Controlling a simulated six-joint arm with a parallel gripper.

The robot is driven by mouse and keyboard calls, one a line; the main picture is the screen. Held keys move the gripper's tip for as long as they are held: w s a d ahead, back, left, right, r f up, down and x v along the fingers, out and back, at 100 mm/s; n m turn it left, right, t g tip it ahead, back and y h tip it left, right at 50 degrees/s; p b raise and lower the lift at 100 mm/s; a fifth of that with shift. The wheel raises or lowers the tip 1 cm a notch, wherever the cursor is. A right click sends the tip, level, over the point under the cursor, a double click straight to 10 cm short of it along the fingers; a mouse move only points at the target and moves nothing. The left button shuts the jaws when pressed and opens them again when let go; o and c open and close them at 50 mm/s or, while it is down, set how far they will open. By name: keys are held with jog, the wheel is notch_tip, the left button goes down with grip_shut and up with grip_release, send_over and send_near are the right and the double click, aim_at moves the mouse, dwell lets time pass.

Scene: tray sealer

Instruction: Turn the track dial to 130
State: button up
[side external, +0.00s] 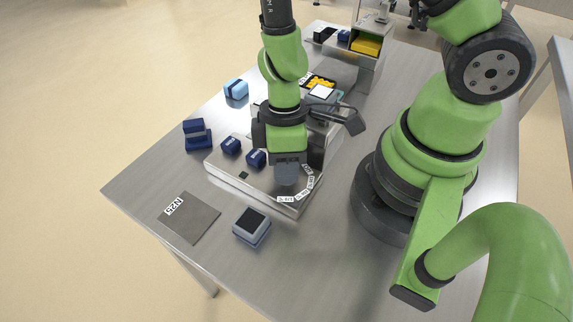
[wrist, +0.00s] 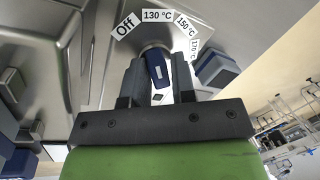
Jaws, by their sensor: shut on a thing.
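The track dial (wrist: 156,66) is a dark blue bar-shaped knob with a small white mark, between my fingers in the wrist view. Its long axis leans slightly up-left. Labels arc above it: Off (wrist: 125,24), 130 °C (wrist: 157,15), 150 °C (wrist: 185,25) and 170 °C (wrist: 194,49). The knob's upper end points roughly between Off and 130 °C; the exact setting is hard to tell. My gripper (wrist: 157,75) is shut on the dial. In the side view my gripper (side external: 287,176) is over the front corner of the steel tray sealer (side external: 225,172) and hides the dial.
Two dark blue blocks (side external: 231,146) sit on the sealer. A dark blue holder (side external: 197,135), a light blue block (side external: 236,89), a grey mat (side external: 190,217) labelled N25 and a grey-blue container (side external: 252,227) are around it. A shelf with a yellow box (side external: 367,44) stands behind.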

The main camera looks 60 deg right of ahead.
jog(key=shift+s+a, duration=0.1)
jog(key=shift+s, duration=0.1)
jog(key=shift+m, duration=1.6)
jog(key=o, duration=0.5)
jog(key=shift+o, duration=0.2)
jog(key=shift+w, duration=0.15)
jog(key=w+a+r+m+t+y, duration=0.1)
jog(key=w+r+t+y, duration=0.15)
jog(key=r, duration=0.65)
jog(key=w+a+r+m+t+y, duration=0.1)
jog(key=w+r+m+t+y, duration=0.15)
jog(key=r, duration=0.65)
jog(key=s+d+r+m+t+h, duration=0.3)
jog(key=s+d+r+m+h, duration=0.1)
jog(key=s+d+r, duration=0.3)
notch_tip(320, 180, up, 2)
jog(key=shift+s+d+r+h, duration=0.2)
jog(key=shift+s+h, duration=0.2)
jog(key=shift+s, duration=0.7)
